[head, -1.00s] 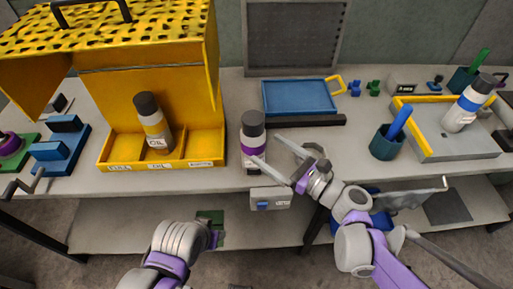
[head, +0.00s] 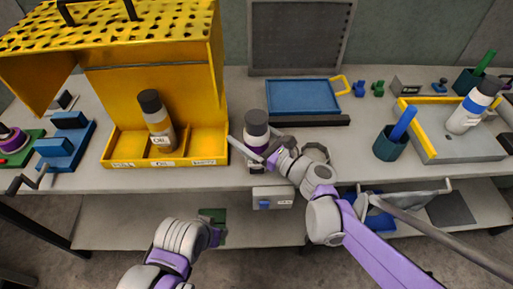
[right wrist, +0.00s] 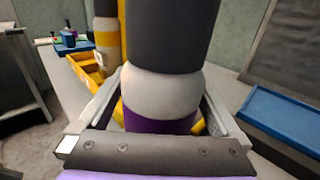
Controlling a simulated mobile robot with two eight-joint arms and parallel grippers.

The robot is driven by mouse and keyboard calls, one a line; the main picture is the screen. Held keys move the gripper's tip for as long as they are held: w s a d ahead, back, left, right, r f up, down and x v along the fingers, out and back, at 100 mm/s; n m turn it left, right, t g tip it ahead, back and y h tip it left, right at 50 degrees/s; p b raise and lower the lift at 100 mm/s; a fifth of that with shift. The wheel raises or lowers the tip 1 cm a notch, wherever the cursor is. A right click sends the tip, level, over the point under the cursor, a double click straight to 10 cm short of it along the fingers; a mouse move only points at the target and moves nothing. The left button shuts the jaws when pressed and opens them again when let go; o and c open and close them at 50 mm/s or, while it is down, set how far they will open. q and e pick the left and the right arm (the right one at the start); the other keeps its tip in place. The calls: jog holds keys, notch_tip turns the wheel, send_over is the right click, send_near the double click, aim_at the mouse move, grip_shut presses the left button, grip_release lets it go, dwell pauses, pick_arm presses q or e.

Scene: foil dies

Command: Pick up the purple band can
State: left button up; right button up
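The purple band can (head: 256,125) stands upright near the front edge of the bench, with a dark cap, white shoulder and purple band. My right gripper (head: 256,147) is around it, one finger on each side. In the right wrist view the can (right wrist: 162,92) fills the space between the spread fingers (right wrist: 163,115); a gap shows at its right side, and contact on the left is unclear. Its lower part is hidden by the gripper. My left arm shows low in the head view, its gripper (head: 216,236) mostly hidden behind its wrist, below the bench top.
A yellow cabinet with an open bin tray (head: 205,146) stands left of the can, holding a yellow band can (head: 156,118). A blue tray (head: 302,95) lies behind right. A teal cup (head: 390,145) and blue band can (head: 470,108) stand farther right.

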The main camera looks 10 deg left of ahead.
grip_shut()
dwell(0.3)
jog(key=shift+r, duration=0.1)
